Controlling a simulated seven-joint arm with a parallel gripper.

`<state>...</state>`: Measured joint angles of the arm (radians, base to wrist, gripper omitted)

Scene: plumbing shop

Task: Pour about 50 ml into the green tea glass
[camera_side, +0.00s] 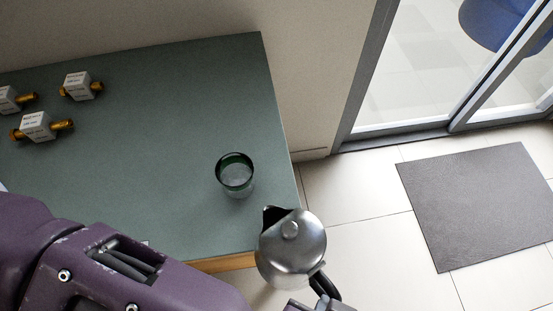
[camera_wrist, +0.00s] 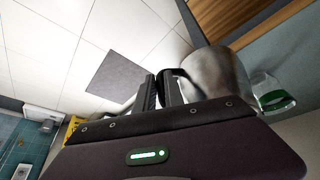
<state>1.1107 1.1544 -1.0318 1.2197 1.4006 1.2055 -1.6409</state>
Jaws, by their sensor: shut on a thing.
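The green tea glass (camera_side: 235,175) stands upright on the green tabletop near its right edge. I cannot tell for certain how much liquid is in it. A steel jug (camera_side: 290,250) with a dark handle and a lid knob is in front of the glass, its spout toward it, beside the table's right edge. My gripper (camera_wrist: 160,88) is shut on the jug's handle; its fingers show in the wrist view beside the jug (camera_wrist: 218,72). The glass (camera_wrist: 272,95) also shows there, to the right of the jug and apart from it. The jug's contents are hidden.
Several boxed brass fittings (camera_side: 40,127) lie at the left of the green table (camera_side: 165,130). The tabletop between them and the glass is clear. A grey mat (camera_side: 480,205) lies on the tiled floor by the glass door.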

